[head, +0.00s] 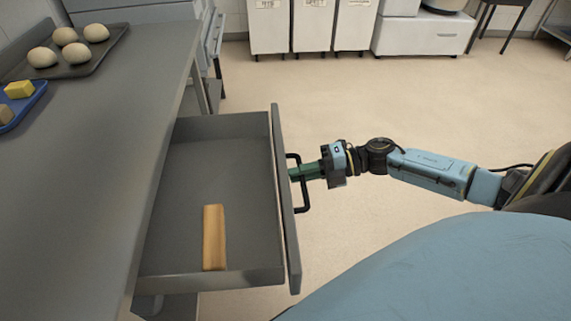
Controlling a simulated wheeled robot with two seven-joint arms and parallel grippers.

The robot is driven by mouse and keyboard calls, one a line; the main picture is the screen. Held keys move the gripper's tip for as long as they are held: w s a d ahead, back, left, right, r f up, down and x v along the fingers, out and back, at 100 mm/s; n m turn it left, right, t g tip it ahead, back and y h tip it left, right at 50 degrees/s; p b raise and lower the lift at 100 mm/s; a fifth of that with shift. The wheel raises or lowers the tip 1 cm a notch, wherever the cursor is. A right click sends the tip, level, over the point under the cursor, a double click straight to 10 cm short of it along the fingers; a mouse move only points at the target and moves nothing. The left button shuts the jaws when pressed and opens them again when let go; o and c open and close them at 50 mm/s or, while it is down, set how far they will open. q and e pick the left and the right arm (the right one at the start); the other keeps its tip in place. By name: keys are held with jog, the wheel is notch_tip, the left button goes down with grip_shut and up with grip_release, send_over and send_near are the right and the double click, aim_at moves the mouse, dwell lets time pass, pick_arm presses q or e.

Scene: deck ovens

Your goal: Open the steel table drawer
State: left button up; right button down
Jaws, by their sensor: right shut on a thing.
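The steel table (105,150) fills the left side of the head view. Its drawer (190,160) is pulled well out to the right, and its grey inside shows. The black bar handle (303,198) is on the drawer's outer face. My right gripper (298,174) comes in from the right and is shut on the handle with its green fingers. My left gripper is not in view.
A dark tray (70,70) with several dough balls and a blue tray (27,104) with a yellow block stand on the table. White bins (310,30) and a white cabinet (424,36) stand at the back. The floor (400,100) right of the drawer is clear.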

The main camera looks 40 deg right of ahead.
jog(key=shift+s+d, duration=0.3)
jog(key=shift+d, duration=0.35)
jog(key=c, duration=1.8)
grip_release()
jog(key=shift+c, duration=0.2)
